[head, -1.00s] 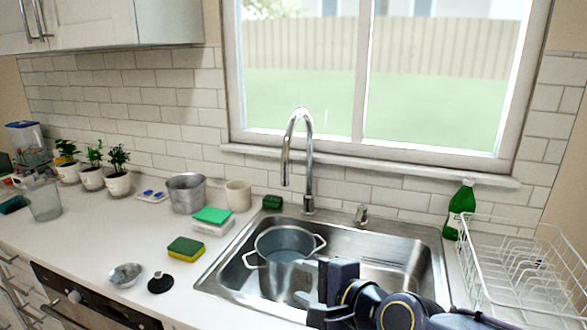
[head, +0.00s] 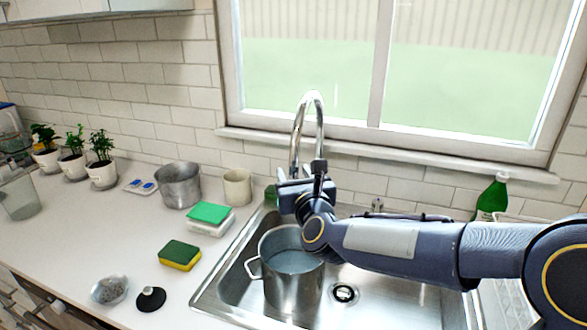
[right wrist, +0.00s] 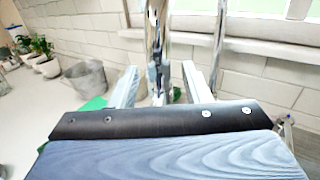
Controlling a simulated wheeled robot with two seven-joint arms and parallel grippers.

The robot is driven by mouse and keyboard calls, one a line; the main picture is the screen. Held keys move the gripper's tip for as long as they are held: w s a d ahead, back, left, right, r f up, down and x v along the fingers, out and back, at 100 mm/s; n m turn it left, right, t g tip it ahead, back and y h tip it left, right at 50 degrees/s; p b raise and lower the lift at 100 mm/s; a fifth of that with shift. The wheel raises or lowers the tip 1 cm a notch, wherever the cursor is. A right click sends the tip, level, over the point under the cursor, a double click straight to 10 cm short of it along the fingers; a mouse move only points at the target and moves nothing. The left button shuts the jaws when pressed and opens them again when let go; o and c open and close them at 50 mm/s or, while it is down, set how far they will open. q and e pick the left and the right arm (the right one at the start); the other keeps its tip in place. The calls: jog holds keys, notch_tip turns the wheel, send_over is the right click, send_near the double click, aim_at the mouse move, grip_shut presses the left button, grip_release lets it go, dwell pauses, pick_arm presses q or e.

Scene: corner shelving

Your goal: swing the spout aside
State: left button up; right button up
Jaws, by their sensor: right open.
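The chrome faucet spout (head: 296,140) arches over the sink and hangs down on the left of its upright pipe. My right gripper (head: 292,186) is at the spout's lower end, hiding that end and most of the pipe's base in the head view. In the right wrist view my right gripper (right wrist: 160,88) is open, with one finger on each side of the spout (right wrist: 154,28). The upright pipe (right wrist: 218,45) shows to the right of the fingers. I cannot tell whether a finger touches the spout. My left gripper is not in view.
A metal pot (head: 292,285) stands in the sink (head: 222,290) below my right gripper. Left of the sink are sponges (head: 180,255), a cup (head: 237,187) and a metal bucket (head: 179,185). A green bottle (head: 492,198) stands at the right.

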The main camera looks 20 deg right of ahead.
jog(key=shift+w, duration=0.65)
grip_shut()
